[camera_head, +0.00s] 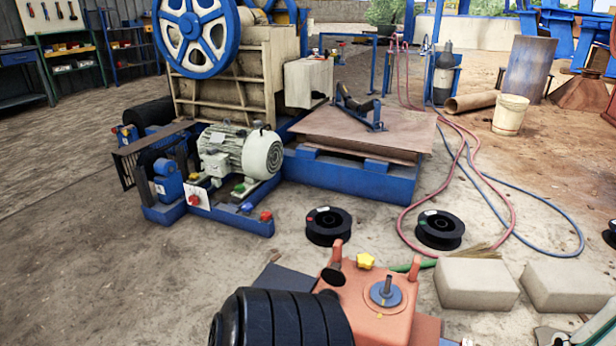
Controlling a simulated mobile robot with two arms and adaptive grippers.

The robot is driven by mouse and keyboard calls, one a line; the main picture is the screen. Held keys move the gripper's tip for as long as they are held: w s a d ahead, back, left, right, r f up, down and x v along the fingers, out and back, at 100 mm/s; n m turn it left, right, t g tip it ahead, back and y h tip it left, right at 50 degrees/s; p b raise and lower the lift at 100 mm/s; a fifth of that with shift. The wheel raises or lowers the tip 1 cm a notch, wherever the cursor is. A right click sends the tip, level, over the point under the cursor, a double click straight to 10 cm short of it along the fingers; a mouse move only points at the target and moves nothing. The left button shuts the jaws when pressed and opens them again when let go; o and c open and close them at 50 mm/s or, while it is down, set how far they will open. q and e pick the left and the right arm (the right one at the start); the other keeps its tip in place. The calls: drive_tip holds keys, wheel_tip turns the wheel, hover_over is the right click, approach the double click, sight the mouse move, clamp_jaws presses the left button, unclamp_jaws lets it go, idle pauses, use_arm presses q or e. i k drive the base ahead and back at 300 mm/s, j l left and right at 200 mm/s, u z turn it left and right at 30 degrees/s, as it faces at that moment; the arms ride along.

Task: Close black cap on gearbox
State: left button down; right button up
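The orange gearbox (362,309) stands at the bottom centre, cut off by the lower edge. A small black piece (333,276), which looks like the black cap, is at its back left corner next to an upright orange lug. It looks tilted, but I cannot tell whether it is open or shut. A yellow knob (366,261) and a grey round plate with a stud (385,292) are also on top. A ribbed black cylinder (282,322) is in front of the gearbox on the left.
Two pale blocks (476,284) lie right of the gearbox. Black spools (328,226) lie on the ground behind it. Red and blue hoses (486,181) run across the ground on the right. The crusher's motor (240,150) and blue base stand farther back. Ground at left is clear.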

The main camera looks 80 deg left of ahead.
sight(332, 275)
drive_tip(key=k+j+z, duration=0.15)
drive_tip(key=k+j, duration=0.2)
drive_tip(key=k+j+z, duration=0.15)
drive_tip(key=k+j, duration=0.15)
drive_tip(key=k, duration=0.2)
drive_tip(key=k+j+z, duration=0.15)
drive_tip(key=k, duration=0.3)
drive_tip(key=k+j+z, duration=0.15)
drive_tip(key=k, duration=0.3)
drive_tip(key=k+j+z, duration=0.1)
drive_tip(key=j, duration=0.3)
drive_tip(key=k+j+z, duration=0.15)
drive_tip(key=j, duration=0.3)
drive_tip(key=k+j+z, duration=0.1)
drive_tip(key=j, duration=0.3)
drive_tip(key=k+j+z, duration=0.15)
drive_tip(key=j, duration=0.25)
drive_tip(key=k+j+z, duration=0.1)
drive_tip(key=j, duration=0.25)
drive_tip(key=k+j+z, duration=0.1)
drive_tip(key=k+j, duration=0.15)
drive_tip(key=i+j+z, duration=0.1)
drive_tip(key=j, duration=0.7)
drive_tip(key=i+j+z, duration=0.15)
drive_tip(key=j, duration=0.65)
drive_tip(key=i+j+z, duration=0.1)
drive_tip(key=j, duration=0.7)
